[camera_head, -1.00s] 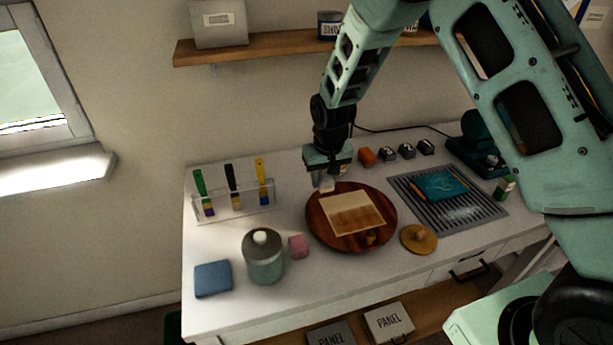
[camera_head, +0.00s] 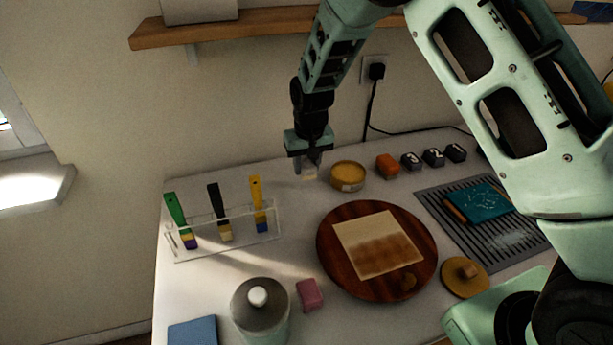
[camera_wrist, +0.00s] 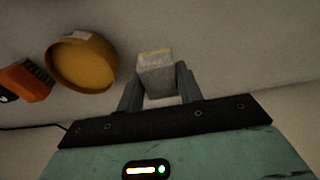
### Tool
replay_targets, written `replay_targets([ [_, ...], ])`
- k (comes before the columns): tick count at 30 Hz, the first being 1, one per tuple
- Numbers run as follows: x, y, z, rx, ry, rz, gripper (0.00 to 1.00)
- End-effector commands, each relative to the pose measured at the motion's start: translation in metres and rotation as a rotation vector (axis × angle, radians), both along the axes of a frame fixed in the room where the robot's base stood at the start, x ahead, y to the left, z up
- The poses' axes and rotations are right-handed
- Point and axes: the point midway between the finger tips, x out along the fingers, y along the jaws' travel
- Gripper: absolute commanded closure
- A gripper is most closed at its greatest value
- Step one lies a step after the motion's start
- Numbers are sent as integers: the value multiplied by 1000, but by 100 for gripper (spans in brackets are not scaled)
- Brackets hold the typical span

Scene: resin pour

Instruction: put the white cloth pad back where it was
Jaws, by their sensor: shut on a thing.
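The white cloth pad (camera_wrist: 155,72) is a small pale block between the fingertips of my gripper (camera_wrist: 158,88) in the wrist view. In the head view the pad (camera_head: 310,173) shows just below my gripper (camera_head: 309,163), at the back of the white table. My gripper is shut on it. The pad is left of a round yellow-brown tin (camera_head: 348,176) and behind the brush rack. I cannot tell whether the pad touches the table.
A clear rack (camera_head: 226,240) with several brushes stands at the left. A round wooden board (camera_head: 330,262) bears a pale panel (camera_head: 376,244). An orange block (camera_head: 387,166) is right of the tin.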

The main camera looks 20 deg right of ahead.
Motion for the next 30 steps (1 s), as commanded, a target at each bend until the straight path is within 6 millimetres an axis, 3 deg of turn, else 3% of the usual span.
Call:
replay_targets([
  [12,0,0,-43,0,1,0,89],
  [24,0,0,-51,1,-2,0,89],
  [25,0,0,-49,1,-2,0,56],
  [26,0,0,-49,1,-2,0,48],
  [27,0,0,-49,1,-2,0,43],
  [30,0,0,-49,1,-2,0,43],
])
